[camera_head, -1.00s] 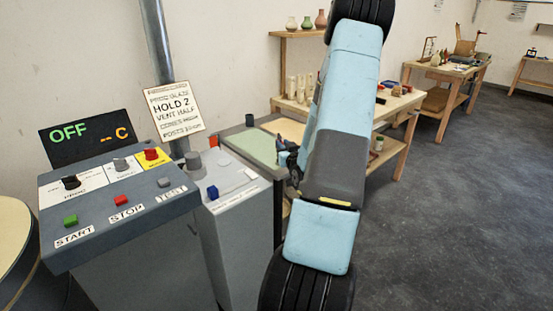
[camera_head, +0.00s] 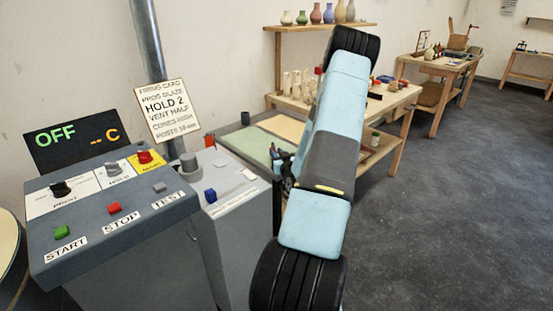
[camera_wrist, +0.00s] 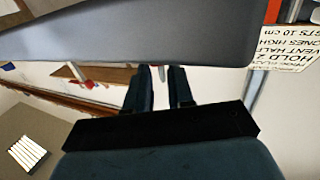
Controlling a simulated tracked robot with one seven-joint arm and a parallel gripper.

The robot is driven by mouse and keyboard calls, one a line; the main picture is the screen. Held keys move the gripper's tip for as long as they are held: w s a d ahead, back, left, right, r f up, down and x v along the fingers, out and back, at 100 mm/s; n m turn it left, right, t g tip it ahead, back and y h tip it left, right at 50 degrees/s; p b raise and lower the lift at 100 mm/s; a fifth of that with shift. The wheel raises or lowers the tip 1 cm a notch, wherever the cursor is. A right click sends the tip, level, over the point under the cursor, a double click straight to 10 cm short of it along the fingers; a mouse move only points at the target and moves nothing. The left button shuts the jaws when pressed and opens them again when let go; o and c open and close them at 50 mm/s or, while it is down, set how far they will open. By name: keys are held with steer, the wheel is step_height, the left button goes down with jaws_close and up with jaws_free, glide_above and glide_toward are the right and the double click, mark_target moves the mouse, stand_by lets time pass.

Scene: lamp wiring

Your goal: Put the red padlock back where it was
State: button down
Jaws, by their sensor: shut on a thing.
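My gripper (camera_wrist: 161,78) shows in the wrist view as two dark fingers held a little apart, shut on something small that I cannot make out. In the head view my gripper (camera_head: 281,158) is mostly behind my arm, near the green-topped table.
A control panel (camera_head: 115,200) with START, STOP and TEST buttons stands at the left, beside the grey box (camera_head: 235,215). A sign (camera_head: 167,110) hangs by a metal pole (camera_head: 150,50). A workbench (camera_head: 390,103) holds several items. The floor at right (camera_head: 450,210) is clear.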

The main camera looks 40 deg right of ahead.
steer(key=shift+s+d+f, duration=0.15)
steer(key=shift+f, duration=0.75)
steer(key=c, duration=1)
jaws_free()
